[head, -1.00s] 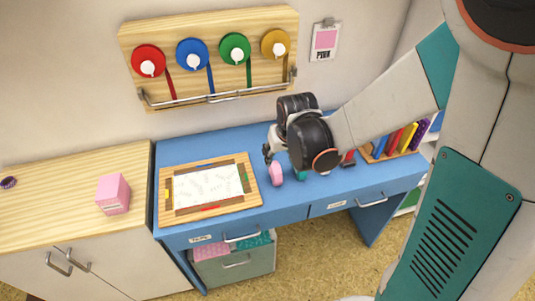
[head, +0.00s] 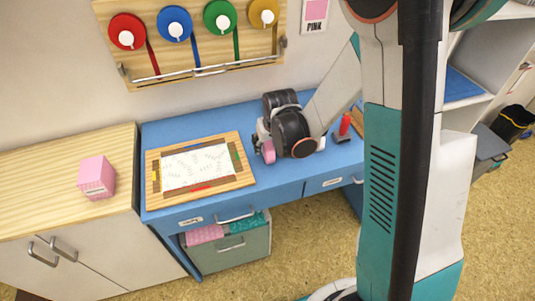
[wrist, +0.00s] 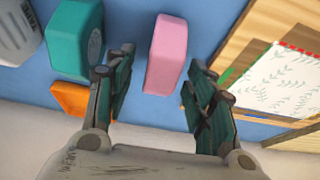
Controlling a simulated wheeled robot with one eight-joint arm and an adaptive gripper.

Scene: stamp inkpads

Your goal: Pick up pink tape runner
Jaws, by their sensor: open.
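The pink tape runner (head: 268,152) is on the blue desk, right of the framed drawing board, partly hidden by my gripper in the head view. In the wrist view the pink tape runner (wrist: 166,52) is a rounded pink block ahead of the opening between my fingers. My gripper (wrist: 163,72) is open, one finger to each side of it, with a visible gap on both sides. In the head view my gripper (head: 262,138) is low over the desk at the pink piece. Whether it touches is not clear.
In the wrist view a teal block (wrist: 75,38), an orange piece (wrist: 70,97) and a grey item (wrist: 14,30) lie to the left. The framed board (wrist: 238,55) is at the right. A red-topped stamp (head: 344,125) stands further right on the desk (head: 290,185).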

